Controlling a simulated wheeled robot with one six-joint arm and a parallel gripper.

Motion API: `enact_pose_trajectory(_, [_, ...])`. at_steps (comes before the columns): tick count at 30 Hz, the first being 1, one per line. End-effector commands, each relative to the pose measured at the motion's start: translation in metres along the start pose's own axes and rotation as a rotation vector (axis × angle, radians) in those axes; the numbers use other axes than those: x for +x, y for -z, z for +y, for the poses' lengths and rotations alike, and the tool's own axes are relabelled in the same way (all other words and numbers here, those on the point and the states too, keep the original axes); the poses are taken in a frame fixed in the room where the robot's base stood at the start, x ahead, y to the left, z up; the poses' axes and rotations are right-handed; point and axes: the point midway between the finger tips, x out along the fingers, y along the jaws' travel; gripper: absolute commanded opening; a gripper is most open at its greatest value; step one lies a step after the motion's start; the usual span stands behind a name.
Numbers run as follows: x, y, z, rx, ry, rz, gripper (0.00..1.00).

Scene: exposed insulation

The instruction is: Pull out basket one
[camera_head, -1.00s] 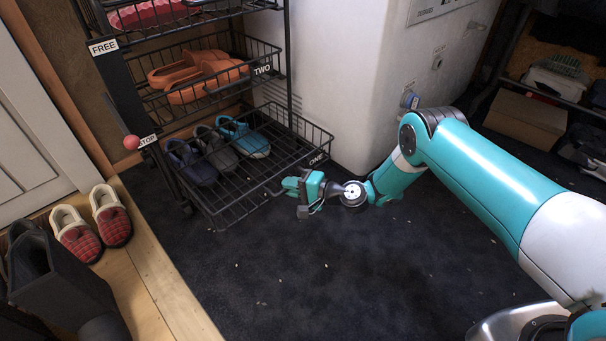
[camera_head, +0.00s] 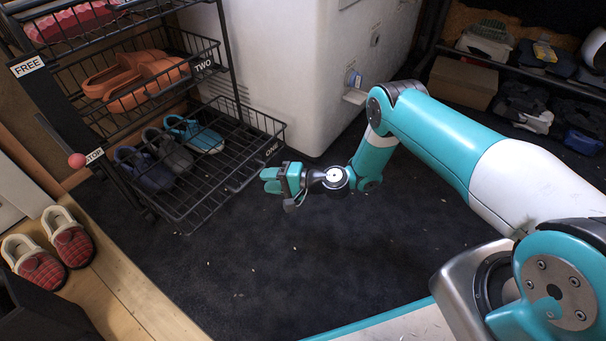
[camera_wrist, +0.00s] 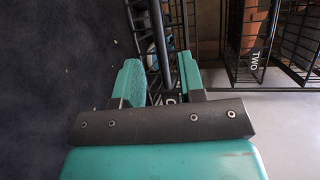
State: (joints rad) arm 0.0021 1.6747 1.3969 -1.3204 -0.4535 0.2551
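Basket one (camera_head: 225,185) is the lowest black wire basket of the rack, labelled ONE. It sticks out past the rack's front post and holds blue, dark grey and bright blue shoes. My gripper (camera_head: 268,180) is low above the floor, just in front of the basket's front side, with a small gap showing in the head view. In the wrist view, the two teal fingers of my gripper (camera_wrist: 158,82) are apart. Black bars of basket one (camera_wrist: 158,38) show between and beyond them. Nothing is visibly clamped; whether a finger touches a bar is unclear.
Basket two (camera_head: 190,80), with orange sandals, is above. A red knob (camera_head: 77,160) is on the rack's left side. A white cabinet (camera_head: 290,70) stands close behind on the right. Red checked slippers (camera_head: 55,248) are on a wooden step. Dark floor (camera_head: 260,270) in front is clear.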

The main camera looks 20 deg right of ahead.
Motion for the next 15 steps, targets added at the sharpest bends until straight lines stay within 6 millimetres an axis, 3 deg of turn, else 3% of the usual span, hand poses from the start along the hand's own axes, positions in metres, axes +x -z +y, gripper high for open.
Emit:
enact_pose_trajectory(1, [-0.017, 0.001, -0.007, 0.007, -0.002, 0.005, 0.37])
enact_pose_trajectory(6, [-0.060, 0.000, -0.006, 0.006, 0.000, 0.005, 0.37])
enact_pose_trajectory(15, [-0.110, -0.001, -0.002, 0.003, -0.001, 0.000, 0.37])
